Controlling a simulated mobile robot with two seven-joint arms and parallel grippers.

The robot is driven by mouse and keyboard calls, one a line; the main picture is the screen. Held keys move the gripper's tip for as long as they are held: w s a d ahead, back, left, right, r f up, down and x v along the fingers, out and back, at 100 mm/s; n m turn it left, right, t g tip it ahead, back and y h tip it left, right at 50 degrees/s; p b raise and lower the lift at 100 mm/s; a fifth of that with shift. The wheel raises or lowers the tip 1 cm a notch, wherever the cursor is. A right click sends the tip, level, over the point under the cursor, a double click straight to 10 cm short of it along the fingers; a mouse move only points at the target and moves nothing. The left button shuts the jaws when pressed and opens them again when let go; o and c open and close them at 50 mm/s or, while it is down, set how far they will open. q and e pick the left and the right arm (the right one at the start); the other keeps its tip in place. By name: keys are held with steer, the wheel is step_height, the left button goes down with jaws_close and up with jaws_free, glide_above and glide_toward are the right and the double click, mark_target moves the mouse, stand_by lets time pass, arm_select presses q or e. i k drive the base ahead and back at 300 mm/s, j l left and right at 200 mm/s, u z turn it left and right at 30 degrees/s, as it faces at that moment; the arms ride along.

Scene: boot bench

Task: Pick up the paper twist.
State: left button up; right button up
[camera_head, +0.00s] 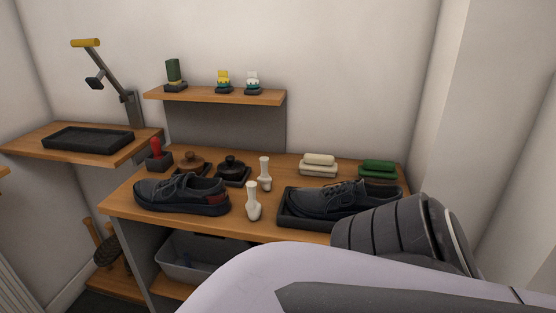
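Two pale, narrow-necked upright pieces stand on the wooden bench between the shoes. One pale piece (253,203) is close to the bench's front edge. The other pale piece (264,174) is a little behind it. Either could be the paper twist; I cannot tell from their shape alone. A large light-coloured link of mine with a dark ribbed joint fills the lower right, in front of the bench. Neither of my grippers shows.
A dark shoe (181,194) stands at left on the bench (120,200); another dark shoe (335,198) sits in a black tray (292,220) at right. Brushes (190,161), a pale stack (318,167) and a green stack (378,169) are behind. A grey bin (195,265) is below.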

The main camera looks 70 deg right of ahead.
mark_target(254, 207)
steer(key=z, duration=2)
